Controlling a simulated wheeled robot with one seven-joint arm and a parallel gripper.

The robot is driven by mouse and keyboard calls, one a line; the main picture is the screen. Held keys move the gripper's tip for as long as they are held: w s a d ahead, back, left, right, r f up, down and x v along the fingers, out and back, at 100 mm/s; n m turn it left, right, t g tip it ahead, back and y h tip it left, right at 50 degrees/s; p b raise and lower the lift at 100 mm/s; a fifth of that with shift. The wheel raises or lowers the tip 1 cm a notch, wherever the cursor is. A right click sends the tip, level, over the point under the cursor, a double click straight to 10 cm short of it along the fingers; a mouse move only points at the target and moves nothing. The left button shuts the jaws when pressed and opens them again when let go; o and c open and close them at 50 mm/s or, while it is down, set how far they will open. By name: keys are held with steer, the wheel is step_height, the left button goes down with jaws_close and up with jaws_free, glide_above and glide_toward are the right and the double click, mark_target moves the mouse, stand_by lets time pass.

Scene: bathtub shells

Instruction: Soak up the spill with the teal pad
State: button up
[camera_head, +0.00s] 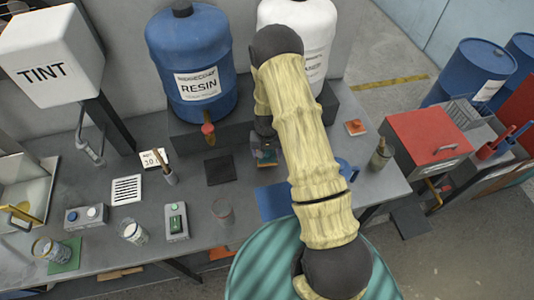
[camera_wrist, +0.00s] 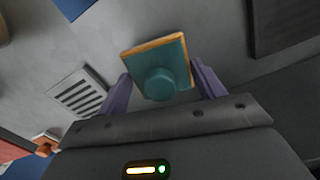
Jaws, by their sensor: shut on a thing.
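The teal pad (camera_wrist: 158,82) has a round teal knob and an orange-tan edge. In the wrist view it sits between the two purple fingers of my gripper (camera_wrist: 161,73), which is shut on it. In the head view the pad (camera_head: 265,157) shows small below my arm, over the grey bench right of a dark square (camera_head: 220,171). My arm hides part of the bench there. I cannot tell whether the pad touches the bench. I cannot make out a clear spill in either view.
A blue RESIN drum (camera_head: 192,65) with a red-handled tap stands behind. A white drum (camera_head: 305,45) is beside it. A blue mat (camera_head: 272,203) lies in front.

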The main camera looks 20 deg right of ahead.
steer(key=shift+r+p, duration=2.05)
steer(key=shift+r, duration=1.6)
